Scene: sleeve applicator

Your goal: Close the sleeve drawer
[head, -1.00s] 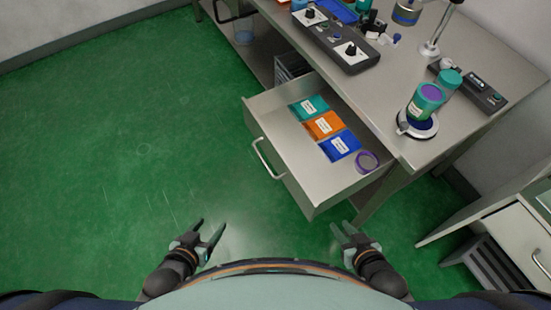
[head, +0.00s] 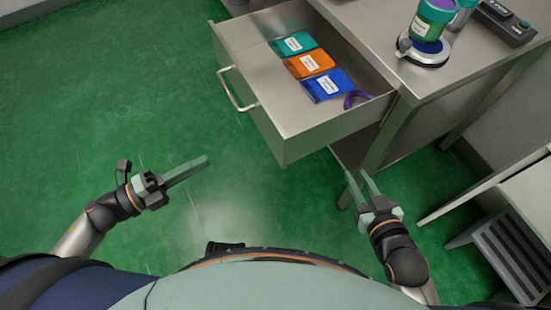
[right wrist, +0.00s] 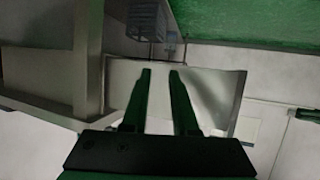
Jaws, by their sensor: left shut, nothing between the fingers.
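The sleeve drawer (head: 262,128) is a grey metal drawer pulled out from under the workbench, with a bar handle (head: 235,90) on its front. Inside lie a teal packet (head: 293,44), an orange packet (head: 309,64), a blue packet (head: 328,85) and a purple ring (head: 356,99). My left gripper (head: 206,161) is shut and empty, apart from the drawer, below and left of its front in the head view. My right gripper (head: 357,173) is open and empty near the bench leg. Its two fingers also show in the right wrist view (right wrist: 160,72), with a gap between them.
The workbench (head: 378,37) carries a green and purple jar (head: 433,18) on a round stand (head: 424,53) and a dark control box (head: 507,22). A slatted grey unit (head: 503,258) stands at the right. Green floor left of the drawer is clear.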

